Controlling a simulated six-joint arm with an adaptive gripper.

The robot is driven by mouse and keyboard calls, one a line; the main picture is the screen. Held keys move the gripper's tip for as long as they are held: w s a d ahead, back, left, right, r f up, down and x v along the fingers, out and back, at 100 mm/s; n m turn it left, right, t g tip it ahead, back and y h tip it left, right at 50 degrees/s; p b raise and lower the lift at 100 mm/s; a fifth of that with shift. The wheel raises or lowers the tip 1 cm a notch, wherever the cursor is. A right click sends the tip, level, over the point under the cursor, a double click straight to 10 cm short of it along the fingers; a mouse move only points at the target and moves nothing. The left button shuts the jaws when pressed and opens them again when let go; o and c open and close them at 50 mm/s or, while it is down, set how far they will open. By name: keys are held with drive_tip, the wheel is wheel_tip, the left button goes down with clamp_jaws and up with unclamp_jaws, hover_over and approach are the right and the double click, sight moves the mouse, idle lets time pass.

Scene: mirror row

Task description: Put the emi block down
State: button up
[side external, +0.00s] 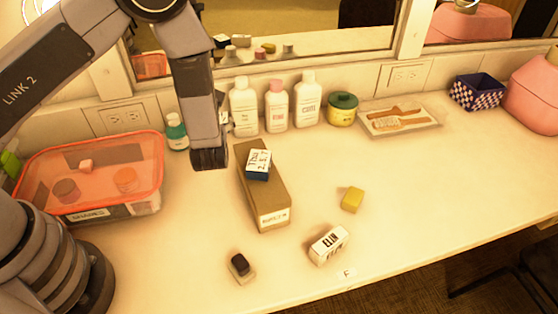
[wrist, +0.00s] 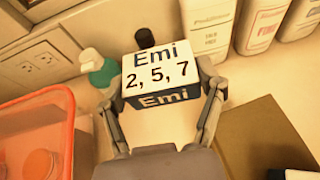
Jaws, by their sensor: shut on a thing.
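The emi block (wrist: 160,78), white on top with "Emi 2, 5, 7" and a dark front face lettered "Emi", is between the fingers of my gripper (wrist: 165,105) in the wrist view. My gripper is shut on it, one finger at each side. It appears held above the counter near the back; its exact height is unclear. In the side view my wrist hides the gripper and most or all of the block.
A long brown box (side external: 275,200) carries a blue-and-white block (side external: 259,164). An Elin block (side external: 329,245), a yellow block (side external: 352,199) and a dark-topped piece (side external: 240,267) sit forward. A pink-rimmed bin (side external: 155,193) stands left. Bottles (side external: 277,106) line the back.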

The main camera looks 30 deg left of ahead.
drive_tip(key=shift+n+g+y, duration=0.5)
drive_tip(key=shift+n, duration=0.1)
drive_tip(key=w+d, duration=0.1)
drive_tip(key=d, duration=0.2)
drive_tip(key=w+d+r, duration=0.1)
drive_tip(key=d, duration=0.3)
drive_tip(key=w+d, duration=0.1)
drive_tip(key=d, duration=0.2)
drive_tip(key=shift+d+r, duration=0.2)
drive_tip(key=shift+d, duration=0.05)
drive_tip(key=w+d+f, duration=0.3)
drive_tip(key=w+f, duration=0.1)
drive_tip(key=w, duration=0.4)
hover_over(300, 150)
drive_tip(key=f, duration=0.2)
drive_tip(key=s+f, duration=0.1)
drive_tip(key=f, duration=0.1)
drive_tip(key=shift+a+f, duration=0.2)
drive_tip(key=shift+f, duration=0.05)
drive_tip(key=shift+w+d+f, duration=0.15)
drive_tip(key=shift+w+f, duration=0.4)
drive_tip(key=shift+f, duration=1.55)
drive_tip(key=shift+f, duration=0.15)
drive_tip(key=o, duration=1.2)
drive_tip(key=shift+c, duration=0.2)
